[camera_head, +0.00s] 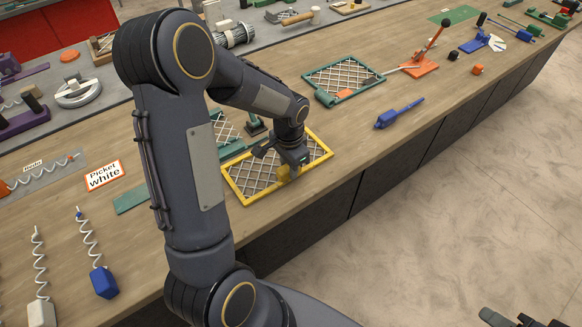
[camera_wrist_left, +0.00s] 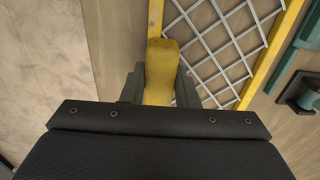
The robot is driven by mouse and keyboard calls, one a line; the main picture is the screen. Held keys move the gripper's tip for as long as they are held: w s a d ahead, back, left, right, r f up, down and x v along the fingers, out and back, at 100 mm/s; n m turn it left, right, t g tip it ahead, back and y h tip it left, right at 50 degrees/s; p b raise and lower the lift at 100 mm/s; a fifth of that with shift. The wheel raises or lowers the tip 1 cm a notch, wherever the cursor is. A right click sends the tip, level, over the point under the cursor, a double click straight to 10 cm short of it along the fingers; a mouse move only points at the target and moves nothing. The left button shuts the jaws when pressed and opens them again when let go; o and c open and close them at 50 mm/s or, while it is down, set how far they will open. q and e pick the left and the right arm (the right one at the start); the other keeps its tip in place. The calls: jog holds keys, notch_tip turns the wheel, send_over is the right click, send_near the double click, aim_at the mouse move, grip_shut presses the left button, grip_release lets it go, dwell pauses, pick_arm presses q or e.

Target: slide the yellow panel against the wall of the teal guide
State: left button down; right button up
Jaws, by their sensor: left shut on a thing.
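The yellow panel (camera_head: 250,182) is a yellow frame with silver mesh, lying flat near the bench's front edge. It also shows in the left wrist view (camera_wrist_left: 258,84). My left gripper (camera_wrist_left: 161,85) is shut on its yellow handle (camera_wrist_left: 161,70), at the panel's front side. In the head view this gripper (camera_head: 288,170) is low over the panel. The teal guide (camera_head: 231,148) is behind the panel, partly hidden by my arm. In the left wrist view a gap of bench shows between the panel and a teal part (camera_wrist_left: 304,47). My right gripper (camera_head: 520,319) is partly in view at the lower right corner.
A teal-framed mesh panel (camera_head: 325,98) lies farther back. A blue tool (camera_head: 400,113) lies to the right near the front edge. A "Picket white" sign (camera_head: 104,175) and wire coils with blocks are on the left. Bare bench lies right of the yellow panel.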

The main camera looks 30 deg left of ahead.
pick_arm(q)
jog(key=shift+w+a, duration=0.4)
jog(key=shift+a, duration=0.45)
jog(key=c, duration=1)
grip_release()
jog(key=shift+c, duration=0.2)
notch_tip(320, 180, up, 8)
jog(key=shift+f, duration=0.1)
